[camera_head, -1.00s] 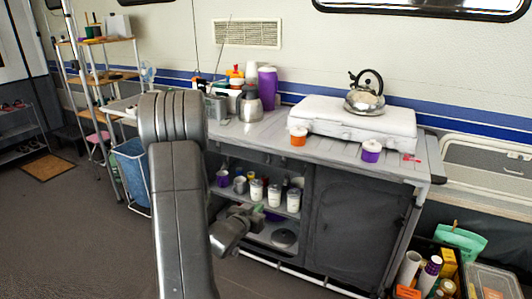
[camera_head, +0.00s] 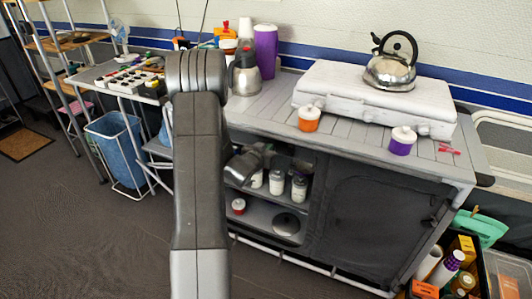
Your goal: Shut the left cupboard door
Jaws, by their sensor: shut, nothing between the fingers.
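The grey cupboard (camera_head: 465,172) stands under a slatted worktop. Its left section is open, and its shelves (camera_head: 262,212) show jars and a round lid. I cannot make out the left door; my arm covers the area at the cupboard's left side. The right door (camera_head: 372,215) is a dark panel and is shut. My gripper (camera_head: 262,150) is at the upper part of the left opening, just below the worktop edge. It is shut and empty. Its fingertips are small and hard to see, and I cannot tell whether it touches anything.
On the worktop are a white stove case (camera_head: 375,100), a kettle (camera_head: 390,70), an orange jar (camera_head: 309,119), a purple jar (camera_head: 402,141) and a steel flask (camera_head: 245,78). A blue bin (camera_head: 122,150) stands left. Crates (camera_head: 500,275) stand at right. The floor (camera_head: 80,230) at front left is clear.

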